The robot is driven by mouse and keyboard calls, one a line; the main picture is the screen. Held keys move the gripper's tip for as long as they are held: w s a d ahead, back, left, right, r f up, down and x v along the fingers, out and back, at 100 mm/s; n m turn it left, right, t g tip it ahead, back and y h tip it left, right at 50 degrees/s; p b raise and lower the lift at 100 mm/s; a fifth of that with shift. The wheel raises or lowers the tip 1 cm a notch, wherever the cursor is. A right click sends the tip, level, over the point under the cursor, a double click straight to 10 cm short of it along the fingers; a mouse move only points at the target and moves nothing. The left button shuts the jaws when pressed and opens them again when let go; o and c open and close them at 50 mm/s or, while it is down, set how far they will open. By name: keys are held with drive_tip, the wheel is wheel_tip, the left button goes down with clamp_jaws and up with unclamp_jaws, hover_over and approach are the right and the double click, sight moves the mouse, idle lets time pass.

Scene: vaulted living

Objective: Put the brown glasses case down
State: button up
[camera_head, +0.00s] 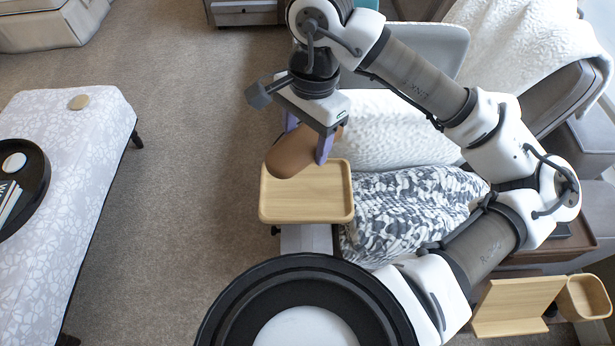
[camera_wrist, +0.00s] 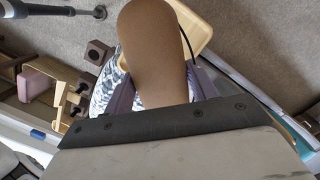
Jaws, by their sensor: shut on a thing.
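The brown glasses case (camera_head: 293,154) is held in my gripper (camera_head: 305,147), between its two purple fingers. In the head view it appears over the back edge of a light wooden tray (camera_head: 308,201); the height gap is hard to judge. In the wrist view the case (camera_wrist: 153,50) fills the upper middle, between the fingers (camera_wrist: 160,95). It hides part of the tray (camera_wrist: 200,27) behind it. The tray looks empty where it shows.
A patterned cushion (camera_head: 412,205) and a white textured cushion (camera_head: 385,125) lie right of the tray. A patterned bench (camera_head: 75,125) with a black round tray (camera_head: 38,178) stands at left. Carpet (camera_head: 190,130) between is clear. A wooden stand (camera_head: 515,300) is at lower right.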

sight(305, 191)
wheel_tip(305, 191, down, 13)
drive_tip(key=shift+r, duration=0.1)
idle(0.3)
drive_tip(key=shift+f, duration=0.25)
drive_tip(key=o, duration=1)
drive_tip(key=shift+r, duration=0.1)
drive_tip(key=shift+r, duration=0.25)
drive_tip(key=r, duration=0.7)
drive_tip(key=w+d+r, duration=0.1)
drive_tip(key=r, duration=0.3)
drive_tip(key=shift+r, duration=0.35)
